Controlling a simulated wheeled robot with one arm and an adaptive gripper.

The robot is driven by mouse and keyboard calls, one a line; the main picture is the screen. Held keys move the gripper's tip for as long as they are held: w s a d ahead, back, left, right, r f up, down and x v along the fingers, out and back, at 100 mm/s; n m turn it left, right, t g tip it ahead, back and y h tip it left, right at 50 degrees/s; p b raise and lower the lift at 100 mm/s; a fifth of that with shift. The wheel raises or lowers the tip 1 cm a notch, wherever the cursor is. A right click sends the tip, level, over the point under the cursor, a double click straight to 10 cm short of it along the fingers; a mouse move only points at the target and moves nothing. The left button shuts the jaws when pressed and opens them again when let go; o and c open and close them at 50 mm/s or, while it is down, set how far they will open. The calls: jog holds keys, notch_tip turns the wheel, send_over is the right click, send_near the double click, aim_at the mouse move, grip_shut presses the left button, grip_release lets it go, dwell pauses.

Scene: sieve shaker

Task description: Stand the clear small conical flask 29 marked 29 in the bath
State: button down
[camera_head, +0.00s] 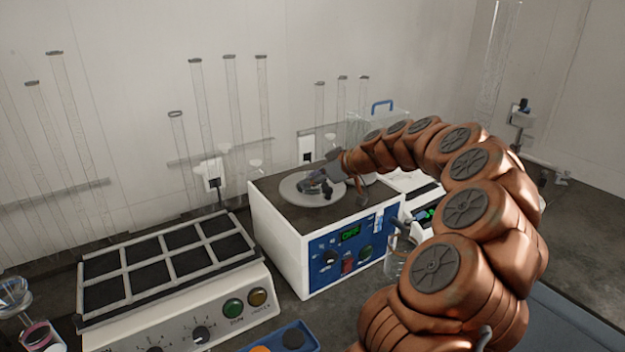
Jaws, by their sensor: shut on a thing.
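My gripper (317,186) is at the far end of my copper arm, low over a pale round disc (297,194) on top of a white box with a blue front (322,262). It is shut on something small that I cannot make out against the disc. The box has a green display and knobs, and may be the bath; no open water shows. A clear glass vessel (397,268) stands in front of the box's right side, partly hidden by my arm. I cannot read any mark 29 on it.
A balance-like white device and a clear bin with a blue handle (382,106) are behind my arm. Tall glass tubes line the wall. Glassware (14,295) stands at far left.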

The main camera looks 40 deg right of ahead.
jog(key=c, duration=0.7)
grip_release()
jog(key=shift+r+p, duration=0.2)
jog(key=shift+p, duration=0.2)
jog(key=b+v, duration=0.3)
jog(key=v, duration=0.9)
jog(key=shift+f, duration=0.2)
jog(key=s+a+f+g+y, duration=0.1)
jog(key=s+a+f+g, duration=0.15)
jog(key=a, duration=1.05)
jog(key=s+a+f+g, duration=0.2)
jog(key=s+a+g, duration=0.15)
jog(key=a, duration=0.95)
jog(key=s+a+f+g+h, duration=0.25)
jog(key=s+a+f, duration=0.25)
jog(key=s+a, duration=0.3)
jog(key=s+f+m+g+h, duration=0.1)
jog(key=s+f, duration=0.2)
jog(key=s, duration=0.2)
jog(key=s+d+f+m+g, duration=0.1)
jog(key=s+f+m, duration=0.1)
jog(key=s, duration=0.4)
jog(key=s+f+m+g+h, duration=0.1)
jog(key=s+f, duration=0.2)
jog(key=s, duration=0.2)
jog(key=shift+s+d+f+m+g+h, duration=0.15)
jog(key=shift+d+f+m+g+h, duration=0.15)
jog(key=shift+d+h, duration=0.1)
